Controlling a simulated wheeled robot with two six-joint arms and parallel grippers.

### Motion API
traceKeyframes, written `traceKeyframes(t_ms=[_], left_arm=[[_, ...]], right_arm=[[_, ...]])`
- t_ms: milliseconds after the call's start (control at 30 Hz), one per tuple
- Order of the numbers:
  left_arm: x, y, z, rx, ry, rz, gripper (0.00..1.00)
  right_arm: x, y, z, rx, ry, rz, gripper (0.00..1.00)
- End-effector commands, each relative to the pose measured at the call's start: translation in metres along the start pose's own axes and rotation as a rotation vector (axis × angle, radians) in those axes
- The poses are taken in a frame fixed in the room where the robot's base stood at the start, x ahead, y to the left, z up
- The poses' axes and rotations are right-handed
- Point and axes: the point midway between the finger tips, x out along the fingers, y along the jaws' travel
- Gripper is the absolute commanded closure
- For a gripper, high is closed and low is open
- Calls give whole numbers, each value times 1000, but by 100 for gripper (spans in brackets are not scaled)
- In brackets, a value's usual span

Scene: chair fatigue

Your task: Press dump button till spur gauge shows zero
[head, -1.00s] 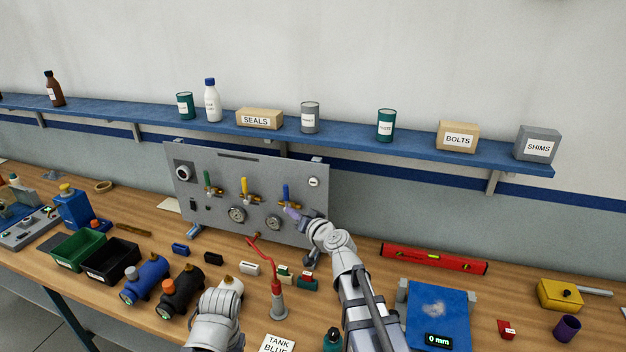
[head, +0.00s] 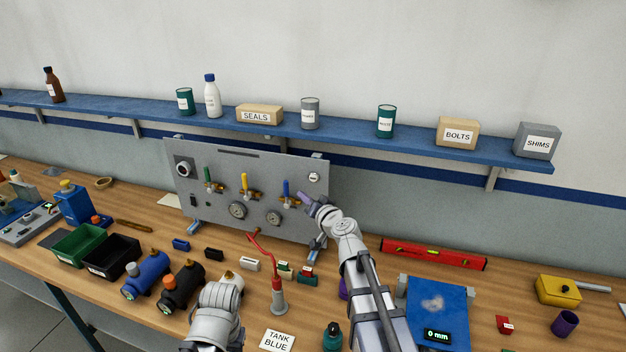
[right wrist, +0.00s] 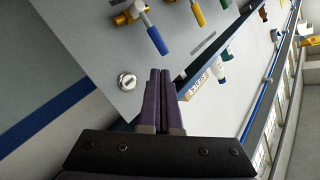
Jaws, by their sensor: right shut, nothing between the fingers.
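The grey panel (head: 215,160) stands upright at the back of the bench, with green, yellow and blue-handled valves. My right gripper (head: 302,196) is shut and empty, just below the button and right of the blue valve handle (head: 287,188). In the right wrist view its purple fingers (right wrist: 160,72) appear beside the button, apart from it. My left gripper is hidden beyond its arm.
A red hose fitting (head: 278,295), small coloured blocks and blue and black cylinders lie before the panel. A red level (head: 433,254) and a blue plate (head: 440,305) reading 0 mm are at right. A blue shelf (head: 350,140) runs above the panel.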

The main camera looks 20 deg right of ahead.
Motion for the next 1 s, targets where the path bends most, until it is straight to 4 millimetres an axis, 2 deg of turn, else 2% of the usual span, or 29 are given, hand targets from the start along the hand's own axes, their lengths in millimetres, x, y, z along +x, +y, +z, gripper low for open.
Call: traceKeyframes(t_ms=[500,1000], left_arm=[[0,0,0,0,0,0,50],[0,0,0,0,0,0,50]], right_arm=[[47,34,-34,0,0,0,100],[49,36,-36,1,0,0,100]])
